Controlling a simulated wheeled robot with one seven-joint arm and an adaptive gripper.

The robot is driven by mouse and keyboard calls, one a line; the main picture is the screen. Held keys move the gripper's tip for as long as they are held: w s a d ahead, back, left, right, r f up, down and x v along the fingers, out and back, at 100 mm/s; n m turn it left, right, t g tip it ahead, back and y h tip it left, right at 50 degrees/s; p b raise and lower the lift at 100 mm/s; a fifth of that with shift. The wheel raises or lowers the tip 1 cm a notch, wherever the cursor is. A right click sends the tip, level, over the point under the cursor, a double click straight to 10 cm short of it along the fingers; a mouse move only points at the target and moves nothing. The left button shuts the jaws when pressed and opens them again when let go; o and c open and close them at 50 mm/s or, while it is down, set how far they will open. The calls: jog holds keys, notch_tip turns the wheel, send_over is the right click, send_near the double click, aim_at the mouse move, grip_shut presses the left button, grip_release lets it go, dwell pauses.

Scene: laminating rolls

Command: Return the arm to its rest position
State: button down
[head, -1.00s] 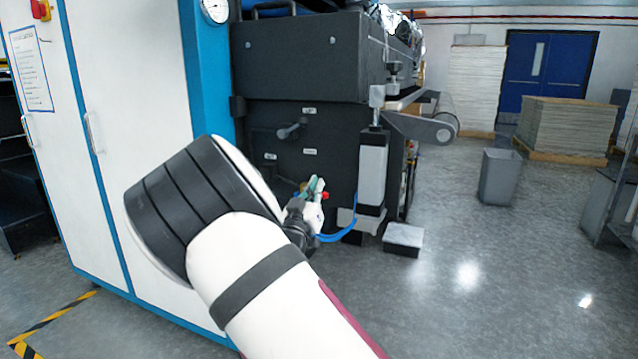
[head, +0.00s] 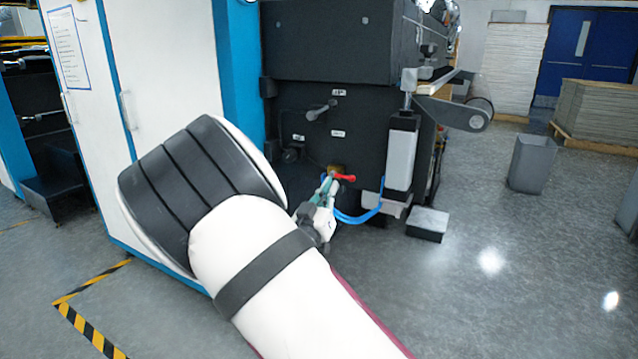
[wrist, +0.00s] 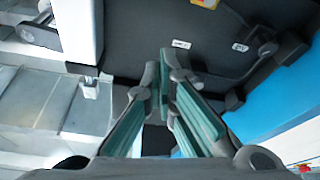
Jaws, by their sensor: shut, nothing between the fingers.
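My gripper (head: 326,188) shows past my white arm in the head view, small and partly hidden behind the arm. In the wrist view its teal-padded fingers (wrist: 172,100) are together with nothing between them. In the head view the fingertips appear just below a red valve handle (head: 343,177) on the dark machine (head: 340,130). I cannot tell whether they touch it. My arm is bent, with its elbow large in the middle of the head view.
A white and blue cabinet (head: 165,90) stands close on the left. A blue hose (head: 362,217) hangs below the valve. A small box (head: 427,224) lies on the floor by the machine, and a grey bin (head: 532,163) stands to the right.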

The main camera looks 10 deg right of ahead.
jog(key=s+d+r+n+g+y, duration=0.2)
jog(key=s+g+y, duration=0.55)
jog(key=s, duration=1.85)
jog(key=s+d+n+g+y, duration=0.1)
jog(key=s+d+g+y, duration=0.25)
jog(key=s+g, duration=1.5)
jog(key=s+r+t+p, duration=0.4)
jog(key=r+t+p, duration=0.2)
jog(key=r+p, duration=0.9)
jog(key=s+r+t+p, duration=0.4)
jog(key=r+t+p, duration=0.1)
jog(key=r+p, duration=1)
jog(key=shift+s+d+r+t, duration=0.15)
jog(key=shift+d+r+t, duration=0.2)
jog(key=shift+r, duration=0.45)
